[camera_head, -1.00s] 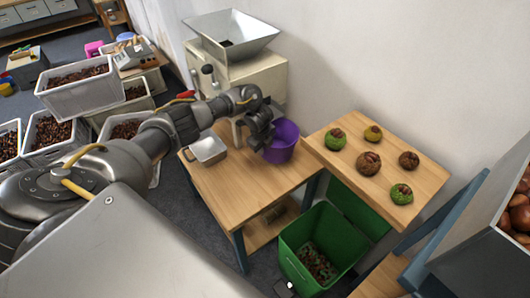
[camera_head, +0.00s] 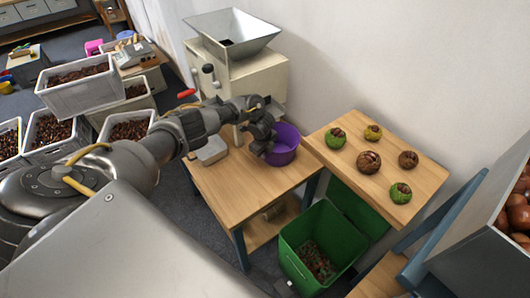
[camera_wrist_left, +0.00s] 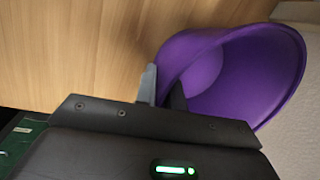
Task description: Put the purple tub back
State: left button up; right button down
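The purple tub (camera_head: 285,146) is at the back right of the low wooden table, below the hopper machine. Its open mouth faces up. My left gripper (camera_head: 262,140) is at the tub's left side, over the table. In the left wrist view, the two fingers (camera_wrist_left: 163,92) stand close together on either side of the wall of the tub (camera_wrist_left: 245,75) and look shut on it. The fingertips are partly hidden by the tub's wall. Whether its base rests fully on the table is hard to tell. My right gripper is not in view.
A metal tray (camera_head: 209,151) lies left of my gripper, partly hidden by my arm. The hopper machine (camera_head: 240,70) stands behind. A raised wooden board (camera_head: 385,185) with several chestnuts and husks is to the right. A green bin (camera_head: 322,245) stands in front. The front of the table is clear.

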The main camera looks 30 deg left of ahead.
pick_arm(q)
jog(key=o, duration=0.3)
jog(key=shift+o, duration=0.2)
jog(key=shift+r, duration=0.1)
jog(key=p+v, duration=0.1)
jog(key=v, duration=1.1)
jog(key=shift+p, duration=0.35)
jog(key=shift+d, duration=0.15)
